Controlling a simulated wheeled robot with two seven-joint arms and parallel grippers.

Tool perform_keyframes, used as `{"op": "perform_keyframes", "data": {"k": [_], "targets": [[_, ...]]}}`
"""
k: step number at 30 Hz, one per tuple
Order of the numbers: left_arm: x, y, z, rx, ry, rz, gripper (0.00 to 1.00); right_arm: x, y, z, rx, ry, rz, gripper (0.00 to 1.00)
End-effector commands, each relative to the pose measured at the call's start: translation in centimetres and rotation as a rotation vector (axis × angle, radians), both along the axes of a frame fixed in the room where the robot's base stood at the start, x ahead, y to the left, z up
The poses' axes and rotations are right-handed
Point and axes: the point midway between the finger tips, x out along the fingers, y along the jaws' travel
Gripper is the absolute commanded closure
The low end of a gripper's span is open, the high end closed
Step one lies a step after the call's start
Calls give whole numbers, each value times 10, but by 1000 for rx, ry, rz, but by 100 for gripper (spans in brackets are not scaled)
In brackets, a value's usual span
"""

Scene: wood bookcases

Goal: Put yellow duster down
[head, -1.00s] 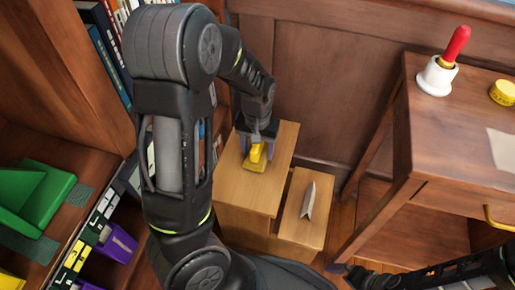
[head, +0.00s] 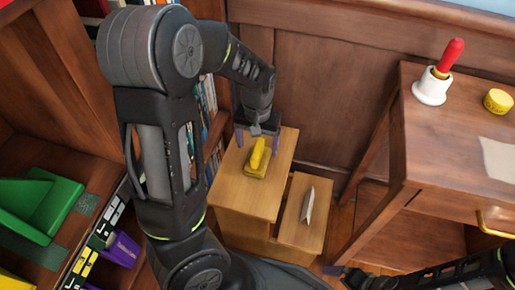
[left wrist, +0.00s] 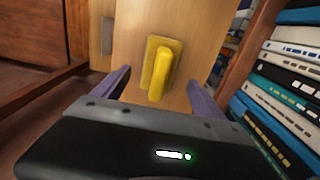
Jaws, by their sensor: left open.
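The yellow duster (head: 257,160) rests on the upper top of a light wooden step stool (head: 229,192). It has a flat base and a raised handle. In the left wrist view the duster (left wrist: 157,68) lies on the wood beyond the fingertips, apart from both. My left gripper (head: 257,141) is open and empty, just behind and above the duster, with its purple fingers spread wide. It also shows in the left wrist view (left wrist: 158,90). Part of my right arm shows at the lower right of the head view; its fingers cannot be made out clearly.
A grey folded object (head: 308,206) stands on the lower step. A desk at right holds a red-handled bell (head: 439,76), a yellow tin (head: 497,101) and paper. Bookcases with books (head: 207,105) stand close at left. A green object (head: 40,205) lies on a left shelf.

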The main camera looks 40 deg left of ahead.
Motion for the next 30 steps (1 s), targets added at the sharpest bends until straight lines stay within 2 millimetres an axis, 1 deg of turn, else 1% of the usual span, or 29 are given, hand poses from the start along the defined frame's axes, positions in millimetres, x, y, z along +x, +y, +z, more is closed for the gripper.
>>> {"op": "perform_keyframes", "data": {"k": [1, 3, 6, 10, 14, 30], "targets": [[1, 0, 17, -2, -5, 1, 19, -1, 1, 9, 2, 3, 3, 3], [1, 0, 31, -1, -3, 0, 19, -3, 2, 15, 4, 5, 6, 3], [1, 0, 49, -1, -3, 0, 19, -2, 2, 21, 4, 4, 6, 3], [0, 0, 62, -1, -1, 0, 19, -2, 2, 25, 2, 3, 6, 3], [0, 0, 66, 0, 1, -1, 19, -2, 2, 25, 2, 3, 6, 3], [0, 0, 66, 0, 1, 0, 19, -2, 2, 25, 2, 2, 5, 3]]}}
